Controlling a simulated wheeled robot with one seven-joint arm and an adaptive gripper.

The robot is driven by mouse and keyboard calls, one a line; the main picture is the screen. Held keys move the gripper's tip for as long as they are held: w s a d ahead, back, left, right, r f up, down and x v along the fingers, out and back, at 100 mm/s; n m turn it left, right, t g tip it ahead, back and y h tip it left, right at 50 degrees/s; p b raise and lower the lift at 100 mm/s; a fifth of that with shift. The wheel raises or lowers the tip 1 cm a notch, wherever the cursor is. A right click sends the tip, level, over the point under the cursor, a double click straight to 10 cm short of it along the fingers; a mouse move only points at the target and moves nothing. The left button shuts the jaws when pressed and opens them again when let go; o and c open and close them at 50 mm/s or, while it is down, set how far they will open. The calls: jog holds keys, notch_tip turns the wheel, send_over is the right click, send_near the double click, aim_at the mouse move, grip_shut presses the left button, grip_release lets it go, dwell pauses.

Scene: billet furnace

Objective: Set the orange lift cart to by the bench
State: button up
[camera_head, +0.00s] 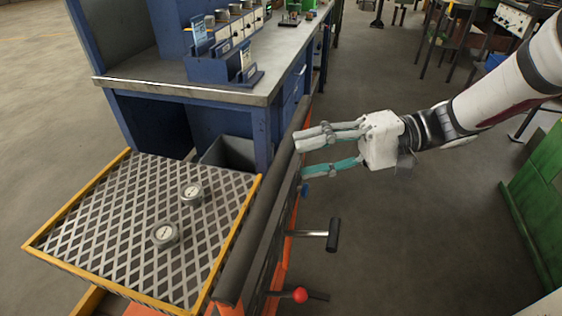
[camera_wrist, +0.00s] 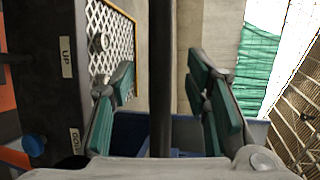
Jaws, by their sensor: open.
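The orange lift cart (camera_head: 281,255) stands at the lower left in the head view, its yellow-rimmed diamond-mesh platform (camera_head: 120,230) close to the front of the blue bench (camera_head: 190,95). A dark push bar (camera_head: 250,250) runs along its near side. My gripper (camera_head: 303,157) is open at the far part of this bar. In the wrist view the dark bar (camera_wrist: 162,70) passes between the two spread fingers of my gripper (camera_wrist: 158,75). I cannot tell whether either finger touches it. The mesh platform also shows there (camera_wrist: 120,40).
Two round gauges (camera_head: 165,235) (camera_head: 192,194) lie on the platform. A black-gripped lever (camera_head: 332,235) and a red-knobbed lever (camera_head: 300,295) stick out from the cart. A green cabinet (camera_head: 540,180) stands at right. The floor between is clear.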

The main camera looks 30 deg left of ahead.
aim_at(290, 161)
jog(key=x, duration=0.5)
jog(key=shift+s+a+f, duration=0.15)
jog(key=shift+s+a, duration=0.05)
jog(key=shift+a, duration=0.05)
jog(key=shift+c, duration=0.3)
grip_shut()
